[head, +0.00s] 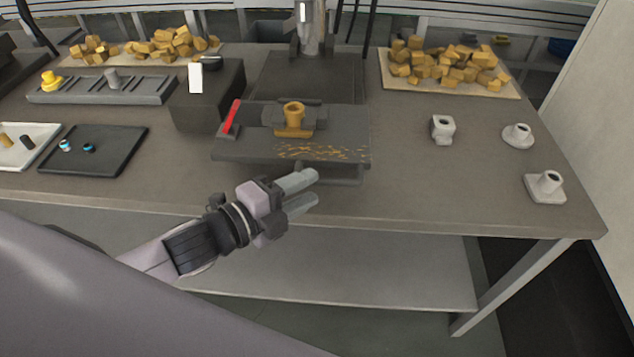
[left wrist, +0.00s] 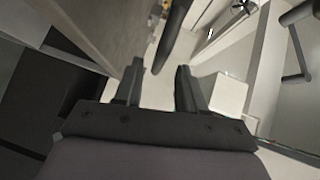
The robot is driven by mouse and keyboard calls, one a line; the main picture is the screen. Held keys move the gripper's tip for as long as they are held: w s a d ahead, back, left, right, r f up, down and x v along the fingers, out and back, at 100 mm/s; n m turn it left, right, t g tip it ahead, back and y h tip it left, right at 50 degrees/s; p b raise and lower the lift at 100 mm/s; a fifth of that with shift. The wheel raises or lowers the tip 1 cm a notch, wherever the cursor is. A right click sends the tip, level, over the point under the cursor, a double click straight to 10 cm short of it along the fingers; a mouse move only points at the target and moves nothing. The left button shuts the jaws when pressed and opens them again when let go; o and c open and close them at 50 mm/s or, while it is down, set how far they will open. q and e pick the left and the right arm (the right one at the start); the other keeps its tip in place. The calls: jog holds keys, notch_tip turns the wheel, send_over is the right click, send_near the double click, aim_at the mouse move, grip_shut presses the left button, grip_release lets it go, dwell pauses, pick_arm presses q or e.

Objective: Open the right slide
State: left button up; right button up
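I cannot make out an ultrasonic tank or a right slide in these views. My left gripper (head: 316,187) is near the front edge of the workbench, pointing right, just in front of the machine's dark plate (head: 240,151) as seen in the head view. Its two fingers are apart with nothing between them. The left wrist view also shows this gripper (left wrist: 158,72) with an empty gap between its fingers. My right gripper is not in view.
A yellow part (head: 293,118) stands on the plate by a red handle (head: 232,117). Grey fittings (head: 443,130) stand on the right of the workbench (head: 420,190). Yellow blocks lie on a tray (head: 504,95) at the back right. A black tray (head: 115,150) is at left.

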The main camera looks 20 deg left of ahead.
pick_arm(q)
jog(key=shift+v, duration=0.75)
